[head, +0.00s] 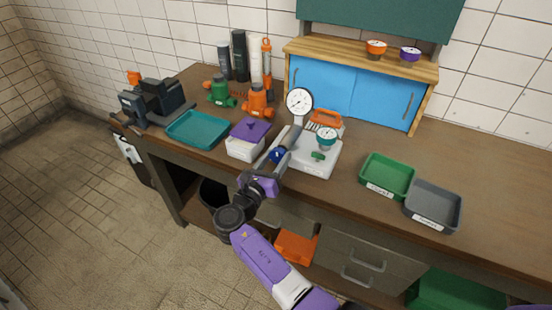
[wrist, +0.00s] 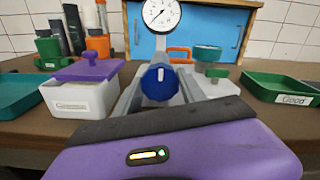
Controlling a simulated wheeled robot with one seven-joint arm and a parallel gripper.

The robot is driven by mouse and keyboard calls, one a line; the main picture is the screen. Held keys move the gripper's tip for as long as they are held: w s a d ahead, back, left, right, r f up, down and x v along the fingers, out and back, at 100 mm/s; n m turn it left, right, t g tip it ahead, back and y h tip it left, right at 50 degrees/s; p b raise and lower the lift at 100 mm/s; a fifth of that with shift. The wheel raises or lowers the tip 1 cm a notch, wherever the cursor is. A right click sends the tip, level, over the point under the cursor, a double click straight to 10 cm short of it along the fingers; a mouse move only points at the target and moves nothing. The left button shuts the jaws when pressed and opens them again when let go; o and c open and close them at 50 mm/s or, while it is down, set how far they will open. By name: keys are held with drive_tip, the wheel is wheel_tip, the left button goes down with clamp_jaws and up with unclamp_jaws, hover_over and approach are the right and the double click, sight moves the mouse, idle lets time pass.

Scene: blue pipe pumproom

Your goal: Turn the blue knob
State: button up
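The blue knob (wrist: 158,84) faces me near the middle of the wrist view, below a white dial gauge (wrist: 158,14). In the head view the knob (head: 277,155) is partly hidden by my gripper, at the front of a pale test stand (head: 316,160). My gripper (wrist: 161,76) is open, with one grey finger on each side of the knob. The fingers reach forward past the knob's front face. I cannot tell whether either finger touches it.
A white box with a purple lid (head: 250,130) stands close left of my gripper. A teal tray (head: 197,129) is farther left. Green (head: 387,176) and grey (head: 433,206) trays lie to the right. Orange and green valves (head: 258,100) and a blue cabinet (head: 350,92) stand behind.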

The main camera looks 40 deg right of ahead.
drive_tip(key=shift+c, duration=1.4)
drive_tip(key=shift+f+m, duration=0.1)
drive_tip(key=shift+m, duration=0.2)
